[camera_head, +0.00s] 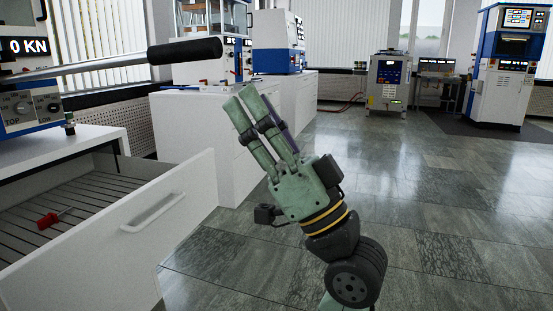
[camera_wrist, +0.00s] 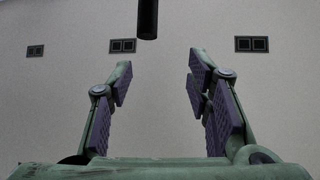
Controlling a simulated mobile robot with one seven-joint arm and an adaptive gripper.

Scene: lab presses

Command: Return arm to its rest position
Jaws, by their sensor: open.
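My gripper (camera_head: 255,103) is raised in front of the white cabinets, pointing up and slightly left in the head view. My green wrist and dark arm joints run down to the lower right. The gripper is to the right of the open drawer and does not appear to touch anything.
An open white drawer (camera_head: 130,195) juts out at left with a red-handled tool (camera_head: 48,220) inside. A black-gripped lever (camera_head: 185,51) extends from the left press (camera_head: 25,95). White cabinets (camera_head: 200,135) stand behind my gripper. The tiled floor (camera_head: 440,190) at right is clear.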

